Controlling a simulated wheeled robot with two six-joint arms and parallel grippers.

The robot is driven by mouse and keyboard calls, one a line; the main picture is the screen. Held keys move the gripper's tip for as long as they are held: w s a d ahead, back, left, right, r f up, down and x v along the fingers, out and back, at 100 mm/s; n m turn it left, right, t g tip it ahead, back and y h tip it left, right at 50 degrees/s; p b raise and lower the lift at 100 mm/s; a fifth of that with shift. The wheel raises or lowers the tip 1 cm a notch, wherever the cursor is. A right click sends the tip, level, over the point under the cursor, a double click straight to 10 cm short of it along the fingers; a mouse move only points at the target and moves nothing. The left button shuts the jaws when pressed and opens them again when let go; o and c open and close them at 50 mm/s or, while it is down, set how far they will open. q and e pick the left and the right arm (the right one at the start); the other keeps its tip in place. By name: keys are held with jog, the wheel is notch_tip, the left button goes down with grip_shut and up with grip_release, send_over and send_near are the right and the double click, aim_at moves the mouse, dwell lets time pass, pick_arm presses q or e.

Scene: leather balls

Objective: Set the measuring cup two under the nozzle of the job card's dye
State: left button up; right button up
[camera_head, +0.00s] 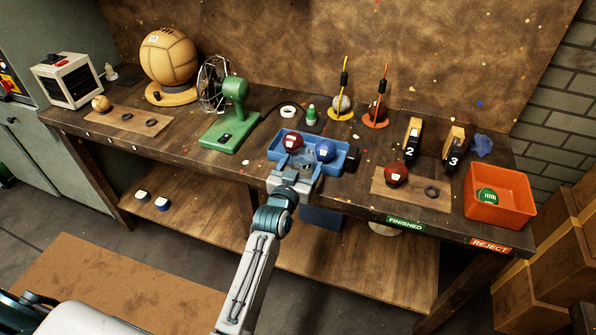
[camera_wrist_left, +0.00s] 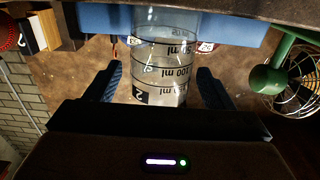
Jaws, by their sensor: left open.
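A clear measuring cup (camera_wrist_left: 163,60) with black graduation lines and a "2" on it stands out in the left wrist view. My left gripper (camera_wrist_left: 160,74) is open, with one blue finger on each side of the cup and gaps showing. In the head view the left gripper (camera_head: 296,172) is at the front edge of a blue tray (camera_head: 338,173), and the cup shows only faintly there. No nozzle or job card can be made out.
The tray holds a red ball (camera_head: 292,141) and a blue ball (camera_head: 325,150). A green fan (camera_head: 232,112) stands to the left. A dark red ball (camera_head: 395,174) on a board and an orange reject bin (camera_head: 500,205) are to the right.

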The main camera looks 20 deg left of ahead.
pick_arm(q)
jog(key=s+b, duration=0.2)
jog(key=s, duration=1)
jog(key=shift+a+b, duration=0.15)
jog(key=shift+b, duration=0.15)
pick_arm(e)
jog(key=shift+w+a+f, duration=0.15)
jog(key=shift+w+f, duration=0.1)
jog(key=shift+f, duration=0.4)
jog(key=shift+w+a+f, duration=0.15)
jog(key=shift+w+f, duration=0.1)
jog(key=shift+f, duration=0.35)
